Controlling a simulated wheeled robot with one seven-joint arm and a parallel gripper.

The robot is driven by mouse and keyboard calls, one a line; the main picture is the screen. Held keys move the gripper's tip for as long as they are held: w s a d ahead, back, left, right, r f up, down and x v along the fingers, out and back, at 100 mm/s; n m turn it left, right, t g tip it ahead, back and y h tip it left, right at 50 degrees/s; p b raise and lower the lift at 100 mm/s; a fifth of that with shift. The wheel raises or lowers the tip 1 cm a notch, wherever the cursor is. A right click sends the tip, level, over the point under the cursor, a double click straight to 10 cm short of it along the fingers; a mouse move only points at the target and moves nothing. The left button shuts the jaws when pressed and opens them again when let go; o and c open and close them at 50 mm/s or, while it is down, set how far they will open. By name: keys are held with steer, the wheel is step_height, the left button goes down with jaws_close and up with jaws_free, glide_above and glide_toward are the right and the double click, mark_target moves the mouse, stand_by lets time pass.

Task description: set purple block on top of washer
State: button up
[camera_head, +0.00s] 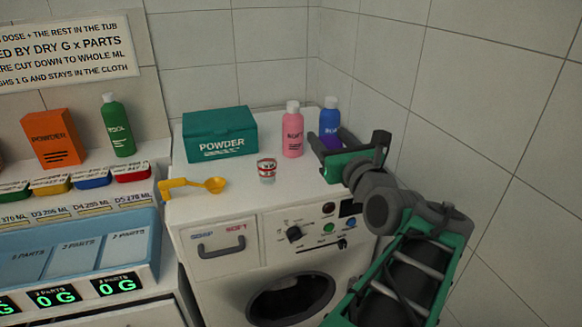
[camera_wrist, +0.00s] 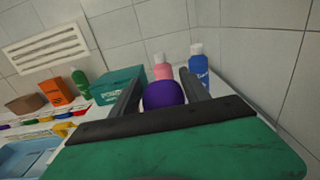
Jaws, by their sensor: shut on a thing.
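The washer (camera_head: 215,218) is the white machine with a round dark door, dials and a drawer on its front. My gripper (camera_head: 345,150) is over the right part of its top, near the pink and blue bottles. In the wrist view my gripper (camera_wrist: 163,88) is shut on the purple block (camera_wrist: 163,95), which looks rounded and sits between the two dark fingers. Whether the block touches the washer top cannot be told.
On the washer top stand a teal powder box (camera_head: 220,135), a pink bottle (camera_head: 292,132), a blue bottle (camera_head: 330,122), a small red-and-white cup (camera_head: 267,169) and a yellow scoop (camera_head: 195,187). A blue tray (camera_head: 75,232) is at left. Tiled walls close the back and right.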

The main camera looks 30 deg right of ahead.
steer(key=w+d+f, duration=0.8)
steer(key=w, duration=0.1)
steer(key=shift+f+p, duration=0.15)
steer(key=shift+p, duration=0.15)
steer(key=shift+w+d+f, duration=0.15)
steer(key=shift+d+f, duration=0.05)
steer(key=shift+f, duration=0.1)
steer(key=f, duration=0.3)
steer(key=shift+w+d+f, duration=0.15)
steer(key=shift+d+f, duration=0.05)
steer(key=shift+f, duration=0.15)
steer(key=shift+a, duration=0.1)
steer(key=shift+f, duration=0.15)
steer(key=o, duration=1.5)
